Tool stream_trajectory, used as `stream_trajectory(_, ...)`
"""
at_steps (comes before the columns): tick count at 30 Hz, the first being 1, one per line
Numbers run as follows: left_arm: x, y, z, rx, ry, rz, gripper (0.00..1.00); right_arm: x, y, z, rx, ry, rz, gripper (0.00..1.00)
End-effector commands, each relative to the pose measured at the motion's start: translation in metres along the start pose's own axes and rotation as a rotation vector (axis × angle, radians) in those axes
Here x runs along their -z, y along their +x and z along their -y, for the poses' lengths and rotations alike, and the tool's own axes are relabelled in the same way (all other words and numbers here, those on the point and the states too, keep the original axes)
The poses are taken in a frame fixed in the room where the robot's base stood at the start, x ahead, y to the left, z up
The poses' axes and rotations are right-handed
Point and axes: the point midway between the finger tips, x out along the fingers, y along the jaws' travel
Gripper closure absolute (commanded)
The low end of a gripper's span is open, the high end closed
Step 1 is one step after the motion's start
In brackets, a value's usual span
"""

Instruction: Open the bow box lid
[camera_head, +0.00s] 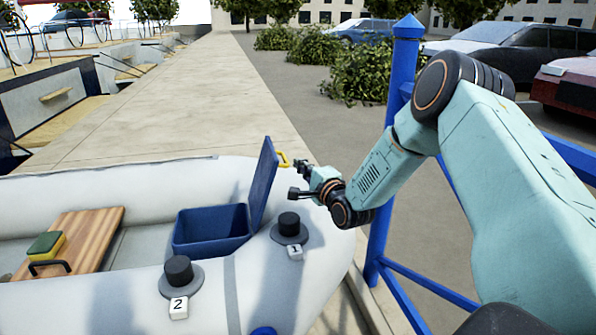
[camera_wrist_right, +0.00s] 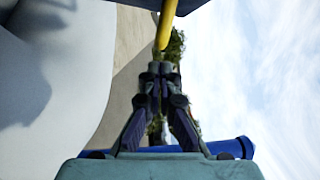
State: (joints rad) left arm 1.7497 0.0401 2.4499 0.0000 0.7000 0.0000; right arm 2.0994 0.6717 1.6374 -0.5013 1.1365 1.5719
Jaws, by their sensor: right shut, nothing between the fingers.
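The blue bow box (camera_head: 212,232) sits in the bow of the grey inflatable boat. Its lid (camera_head: 263,182) stands raised, close to upright, at the box's right side, and the box is open at the top. A yellow handle (camera_head: 284,160) sticks out from the lid's upper edge; it also shows in the right wrist view (camera_wrist_right: 165,28). My right gripper (camera_head: 299,165) is shut and empty, just right of the handle. In the right wrist view its fingertips (camera_wrist_right: 160,70) are together below the handle's end; I cannot tell whether they touch it. My left gripper is not in view.
Black capped knobs labelled 1 (camera_head: 289,224) and 2 (camera_head: 179,270) stand on the boat's tube near the box. A wooden board (camera_head: 90,238) with a green and yellow sponge (camera_head: 45,244) lies left. A blue railing post (camera_head: 395,130) stands beside my right arm.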

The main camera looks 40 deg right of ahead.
Motion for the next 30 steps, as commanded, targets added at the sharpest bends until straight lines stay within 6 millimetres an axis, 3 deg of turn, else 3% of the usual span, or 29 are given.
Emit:
stream_trajectory(5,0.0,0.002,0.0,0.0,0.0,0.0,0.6,-0.011,0.002,0.0,0.0,-0.001,0.001,1.0)
stream_trajectory(17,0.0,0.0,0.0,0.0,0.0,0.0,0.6,-0.013,0.003,0.002,-0.003,-0.011,0.0,1.0)
stream_trajectory(30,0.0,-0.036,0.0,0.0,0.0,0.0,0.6,-0.073,0.019,0.03,-0.085,-0.323,0.003,1.0)
